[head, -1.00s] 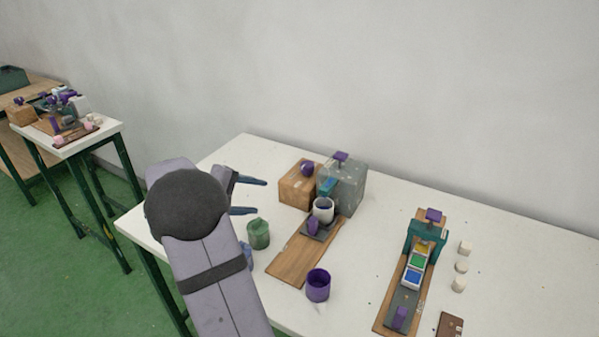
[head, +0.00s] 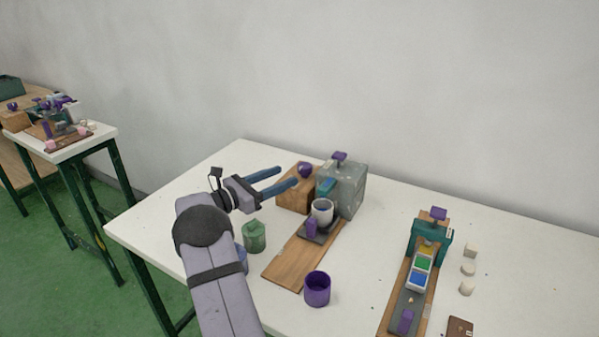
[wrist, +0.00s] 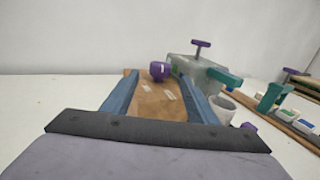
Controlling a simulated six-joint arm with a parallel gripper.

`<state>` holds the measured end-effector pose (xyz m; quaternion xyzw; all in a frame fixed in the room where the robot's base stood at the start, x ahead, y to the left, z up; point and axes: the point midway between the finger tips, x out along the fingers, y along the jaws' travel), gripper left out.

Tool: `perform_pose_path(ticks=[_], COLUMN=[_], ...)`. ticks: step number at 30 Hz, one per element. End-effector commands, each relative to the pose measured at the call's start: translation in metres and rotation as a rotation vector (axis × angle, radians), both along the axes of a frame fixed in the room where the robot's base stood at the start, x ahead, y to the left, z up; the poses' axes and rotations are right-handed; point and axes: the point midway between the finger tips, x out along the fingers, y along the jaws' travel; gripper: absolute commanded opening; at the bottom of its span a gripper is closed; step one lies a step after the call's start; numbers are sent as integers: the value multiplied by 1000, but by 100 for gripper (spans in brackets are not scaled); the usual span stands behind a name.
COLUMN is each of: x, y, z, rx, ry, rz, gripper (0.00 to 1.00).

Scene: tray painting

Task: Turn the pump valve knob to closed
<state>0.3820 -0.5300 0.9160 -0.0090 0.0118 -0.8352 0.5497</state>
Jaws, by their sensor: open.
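The purple valve knob (head: 305,170) sits on the wooden pump box (head: 294,193) near the back of the table. In the wrist view the knob (wrist: 160,71) shows beyond and between the fingers, at the top of the wooden box (wrist: 155,101). My gripper (head: 288,176) is open and empty. Its two blue fingers point at the box from the left, with the tips close to it; I cannot tell whether they touch it. The knob's marks are too small to read.
A grey box (head: 347,191) with a purple handle stands right of the pump box, a white cup (head: 322,213) before it. A green pot (head: 254,238) and purple cup (head: 317,289) stand in front. A teal press (head: 430,243) with paint blocks stands right.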

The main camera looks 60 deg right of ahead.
Motion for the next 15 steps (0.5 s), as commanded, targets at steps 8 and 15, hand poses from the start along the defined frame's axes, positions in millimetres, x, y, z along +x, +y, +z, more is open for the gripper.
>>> perform_pose_path(ticks=[8,15], x=[-8,-21], y=[-16,-44], z=[1,1], rx=[0,1], ry=[-3,-4], rz=[-3,-3], gripper=[53,53])
